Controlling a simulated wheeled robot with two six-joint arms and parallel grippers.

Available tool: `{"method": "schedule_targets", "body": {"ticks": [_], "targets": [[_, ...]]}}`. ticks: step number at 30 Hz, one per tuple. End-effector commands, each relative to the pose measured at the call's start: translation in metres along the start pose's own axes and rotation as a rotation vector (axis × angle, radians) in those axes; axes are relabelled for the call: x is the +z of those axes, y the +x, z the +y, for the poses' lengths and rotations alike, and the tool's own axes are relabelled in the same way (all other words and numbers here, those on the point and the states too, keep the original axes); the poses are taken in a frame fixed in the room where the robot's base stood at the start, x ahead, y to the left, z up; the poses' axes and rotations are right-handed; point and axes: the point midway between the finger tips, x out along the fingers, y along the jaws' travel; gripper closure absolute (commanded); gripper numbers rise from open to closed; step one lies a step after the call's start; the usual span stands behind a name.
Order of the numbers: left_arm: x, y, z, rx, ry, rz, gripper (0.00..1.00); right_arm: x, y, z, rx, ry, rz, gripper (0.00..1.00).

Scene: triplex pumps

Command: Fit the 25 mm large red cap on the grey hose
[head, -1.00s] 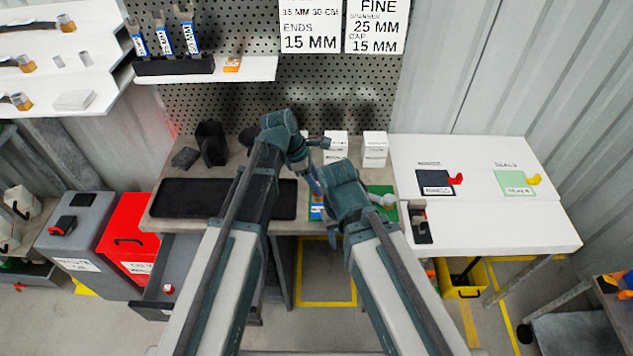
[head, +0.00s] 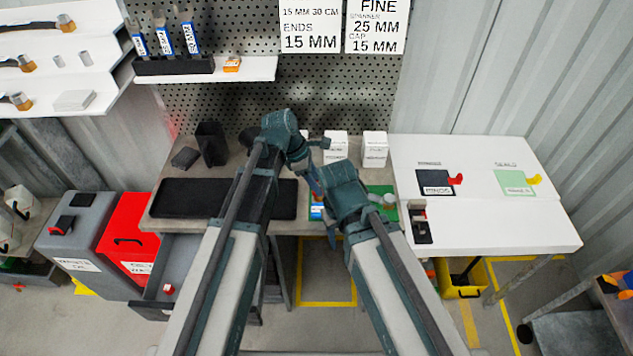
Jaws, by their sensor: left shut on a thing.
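My left gripper (head: 316,185) points down over the bench, beside my right wrist. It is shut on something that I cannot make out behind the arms. My right arm ends at a wrist (head: 345,192) over the green mat (head: 384,190). Its fingers are hidden or too small to tell open from shut. A short grey round piece (head: 388,200) shows on the mat at the right of that wrist; I cannot tell if it is the grey hose. I cannot pick out the large red cap. A small red-and-white thing (head: 168,288) lies in the open drawer at the left.
A black tray (head: 185,198) lies on the bench at the left. White boxes (head: 374,150) stand at the back. A white table (head: 490,225) with labelled dark and green squares adjoins at the right. Red (head: 128,225) and grey (head: 75,235) bins stand left.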

Motion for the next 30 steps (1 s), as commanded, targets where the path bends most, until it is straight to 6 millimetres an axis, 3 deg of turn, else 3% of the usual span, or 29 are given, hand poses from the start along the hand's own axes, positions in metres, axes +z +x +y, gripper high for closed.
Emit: {"method": "schedule_targets", "body": {"ticks": [30], "targets": [[-0.004,0.011,0.000,0.000,0.000,0.000,1.00,-0.001,0.012,-0.001,0.000,0.000,0.000,0.50]]}}
